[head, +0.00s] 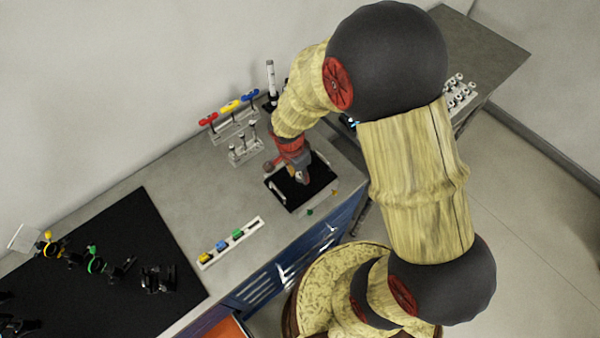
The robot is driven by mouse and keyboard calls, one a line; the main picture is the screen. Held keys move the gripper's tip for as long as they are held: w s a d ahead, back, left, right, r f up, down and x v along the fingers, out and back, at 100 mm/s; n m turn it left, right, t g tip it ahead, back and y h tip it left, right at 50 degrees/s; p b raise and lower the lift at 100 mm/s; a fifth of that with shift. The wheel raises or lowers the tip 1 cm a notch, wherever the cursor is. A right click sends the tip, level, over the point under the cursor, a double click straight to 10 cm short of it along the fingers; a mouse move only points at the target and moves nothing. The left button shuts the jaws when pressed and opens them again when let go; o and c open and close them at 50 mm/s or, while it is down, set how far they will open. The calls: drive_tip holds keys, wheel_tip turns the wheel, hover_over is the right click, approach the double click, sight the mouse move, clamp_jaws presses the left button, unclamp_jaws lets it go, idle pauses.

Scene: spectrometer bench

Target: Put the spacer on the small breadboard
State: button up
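My gripper (300,176) points down over a small black plate (292,203) on the grey bench; the plate looks like the small breadboard, with pale bars at two of its sides. The gripper and arm hide part of the plate. The fingers are too small to tell whether they are open or shut, or hold anything. I cannot make out the spacer for certain. A small green piece (309,212) and a small orange piece (335,192) lie by the plate's near and right edges.
A large black breadboard (130,230) with optics mounts fills the bench's left. A white rail (243,235) holds yellow, blue and green blocks. Behind stand a rack with coloured-handled drivers (230,107) and a white holder (245,150). Bare bench lies between.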

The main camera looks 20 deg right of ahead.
drive_tip(key=shift+o, duration=1.1)
drive_tip(key=shift+r, duration=0.1)
drive_tip(key=shift+r, duration=0.25)
drive_tip(key=s+r+n+t+y, duration=0.1)
drive_tip(key=s+r+n, duration=0.15)
drive_tip(key=r, duration=0.85)
drive_tip(key=s+r+n+t, duration=0.1)
drive_tip(key=s+r+n, duration=0.15)
drive_tip(key=r, duration=0.95)
drive_tip(key=s+r+n+t, duration=0.3)
drive_tip(key=s+r+n, duration=0.6)
drive_tip(key=shift+s+r+y+p, duration=0.15)
drive_tip(key=shift+y+p, duration=0.25)
drive_tip(key=shift+d, duration=0.1)
